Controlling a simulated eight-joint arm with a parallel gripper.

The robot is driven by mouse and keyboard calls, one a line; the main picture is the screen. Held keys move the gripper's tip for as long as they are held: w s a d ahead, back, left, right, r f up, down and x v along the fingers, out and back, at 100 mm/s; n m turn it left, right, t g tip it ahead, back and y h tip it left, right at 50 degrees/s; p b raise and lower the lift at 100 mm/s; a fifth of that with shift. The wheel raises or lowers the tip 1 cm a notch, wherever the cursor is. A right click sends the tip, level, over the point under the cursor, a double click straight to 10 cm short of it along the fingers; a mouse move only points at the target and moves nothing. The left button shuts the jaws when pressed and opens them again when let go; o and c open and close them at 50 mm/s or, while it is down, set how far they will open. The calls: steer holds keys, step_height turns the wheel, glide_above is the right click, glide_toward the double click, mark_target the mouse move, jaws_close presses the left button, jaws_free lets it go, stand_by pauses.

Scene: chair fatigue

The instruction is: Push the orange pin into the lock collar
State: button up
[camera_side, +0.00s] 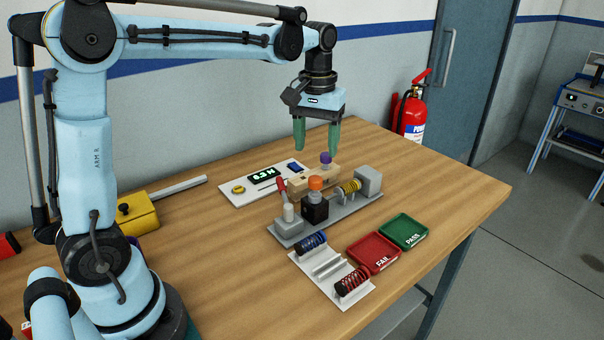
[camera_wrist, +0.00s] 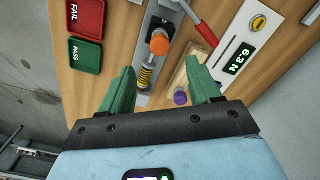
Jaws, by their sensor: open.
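The orange pin (camera_side: 315,183) shows as a round orange head on top of the black lock collar (camera_side: 315,208), on the grey test fixture (camera_side: 292,235). How deep its shaft sits cannot be seen.
A wooden block (camera_side: 300,183) with a purple knob (camera_side: 325,158) stands behind the collar. A yellow spring (camera_side: 350,187) is on the fixture, right of the collar. Red (camera_side: 373,253) and green (camera_side: 403,232) trays lie right.

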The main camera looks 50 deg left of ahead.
steer(key=shift+r, duration=1.3)
steer(key=s+d+f+m+t, duration=0.2)
steer(key=s+f+m+t, duration=0.1)
steer(key=s, duration=0.3)
steer(key=s+d+f+m+t, duration=0.3)
steer(key=s+t, duration=0.1)
steer(key=s, duration=0.2)
steer(key=shift+s+f, duration=0.15)
steer(key=shift+f, duration=0.15)
stand_by(0.7)
